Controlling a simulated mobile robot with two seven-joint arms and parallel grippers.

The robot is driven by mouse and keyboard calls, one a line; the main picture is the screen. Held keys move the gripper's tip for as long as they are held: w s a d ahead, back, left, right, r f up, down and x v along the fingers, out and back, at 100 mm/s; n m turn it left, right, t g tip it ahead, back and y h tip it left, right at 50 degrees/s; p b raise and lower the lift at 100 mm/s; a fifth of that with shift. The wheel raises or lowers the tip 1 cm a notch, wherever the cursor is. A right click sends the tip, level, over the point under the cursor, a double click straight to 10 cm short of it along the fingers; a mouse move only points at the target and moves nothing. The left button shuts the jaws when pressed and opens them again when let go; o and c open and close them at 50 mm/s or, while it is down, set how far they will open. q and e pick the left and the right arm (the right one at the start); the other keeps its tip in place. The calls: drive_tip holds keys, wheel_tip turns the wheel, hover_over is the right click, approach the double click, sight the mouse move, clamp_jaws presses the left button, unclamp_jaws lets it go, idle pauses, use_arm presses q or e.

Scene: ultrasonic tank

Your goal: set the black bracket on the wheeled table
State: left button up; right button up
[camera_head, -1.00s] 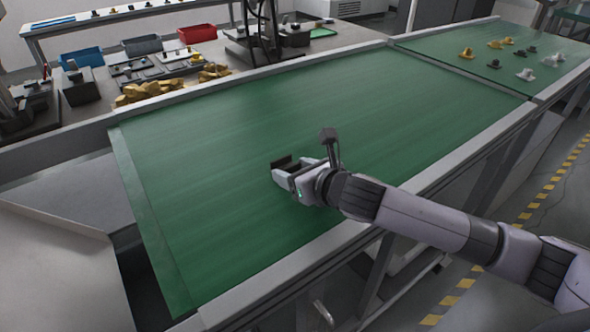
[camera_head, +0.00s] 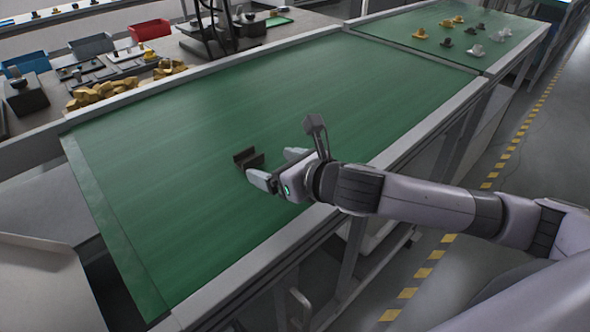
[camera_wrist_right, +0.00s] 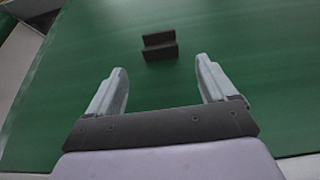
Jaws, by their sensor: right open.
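The black bracket (camera_head: 248,159) lies on the green belt, just beyond the fingertips of my right gripper (camera_head: 272,166). In the right wrist view the bracket (camera_wrist_right: 160,46) sits ahead of the open fingers, apart from both and roughly centred between them. The right gripper (camera_wrist_right: 160,78) is open and empty. The wheeled table is not clearly identifiable in these views. My left gripper is not in view.
The green conveyor belt (camera_head: 200,220) is bare around the bracket. Several small yellow, black and white parts stand on the far belt (camera_head: 400,30). A workbench with blue (camera_head: 25,63), grey (camera_head: 91,45) and red (camera_head: 149,29) bins runs behind the conveyor.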

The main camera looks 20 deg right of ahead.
drive_tip(key=shift+v, duration=2.85)
